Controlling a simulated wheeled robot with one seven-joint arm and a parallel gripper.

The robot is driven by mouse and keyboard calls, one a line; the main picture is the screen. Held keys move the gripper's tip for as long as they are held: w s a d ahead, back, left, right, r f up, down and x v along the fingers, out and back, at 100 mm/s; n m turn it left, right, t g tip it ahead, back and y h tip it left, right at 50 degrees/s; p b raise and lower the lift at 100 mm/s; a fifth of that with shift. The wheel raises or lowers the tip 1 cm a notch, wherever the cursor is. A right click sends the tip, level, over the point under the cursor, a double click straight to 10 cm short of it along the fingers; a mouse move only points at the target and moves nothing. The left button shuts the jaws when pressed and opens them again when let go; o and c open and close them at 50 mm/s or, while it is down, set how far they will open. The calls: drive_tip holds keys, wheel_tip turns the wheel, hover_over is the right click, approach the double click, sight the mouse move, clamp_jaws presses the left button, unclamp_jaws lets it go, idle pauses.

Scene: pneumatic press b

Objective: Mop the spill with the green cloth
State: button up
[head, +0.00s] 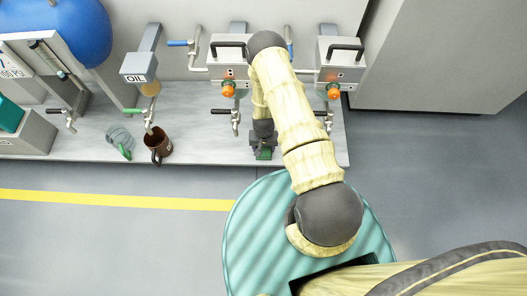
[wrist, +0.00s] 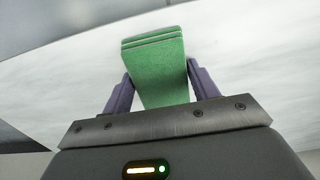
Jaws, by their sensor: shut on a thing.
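My gripper (head: 264,140) is over the front part of the grey bench, right of its middle. The green cloth (head: 264,154) shows just below it, close to the bench top. In the wrist view, the two purple fingers of my gripper (wrist: 161,82) are shut on the folded green cloth (wrist: 158,65), one on each side. The cloth sticks out past the fingertips over the pale bench surface. Whether it touches the bench I cannot tell. I see no clear spill in either view; my arm and gripper hide part of the bench.
The bench (head: 195,145) ends at a front edge above the floor. A brown mug (head: 158,146) stands under the oil dispenser (head: 139,68), with a grey-green item (head: 120,141) to its left. Valves and two boxes with orange knobs (head: 228,88) line the back.

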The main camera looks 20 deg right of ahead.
drive_tip(key=shift+w+d+b, duration=0.25)
drive_tip(key=shift+w+b, duration=0.05)
drive_tip(key=shift+w, duration=0.5)
drive_tip(key=shift+w+d+b, duration=0.25)
drive_tip(key=shift+w, duration=0.55)
drive_tip(key=shift+s+a+p, duration=0.55)
drive_tip(key=shift+s+p, duration=0.05)
drive_tip(key=shift+s, duration=0.5)
drive_tip(key=shift+s+a+p, duration=0.55)
drive_tip(key=shift+s+p, duration=0.1)
drive_tip(key=shift+s, duration=0.45)
drive_tip(key=shift+s+a+p, duration=0.55)
drive_tip(key=shift+s+p, duration=0.05)
drive_tip(key=shift+s, duration=0.5)
drive_tip(key=shift+w, duration=0.15)
drive_tip(key=shift+w+d+b, duration=0.35)
drive_tip(key=shift+w+b, duration=0.15)
drive_tip(key=shift+w, duration=0.6)
drive_tip(key=shift+w+d+b, duration=0.4)
drive_tip(key=shift+w+b, duration=0.15)
drive_tip(key=shift+w, duration=0.55)
drive_tip(key=shift+w+d+b, duration=0.35)
drive_tip(key=shift+w+b, duration=0.15)
drive_tip(key=shift+w, duration=0.6)
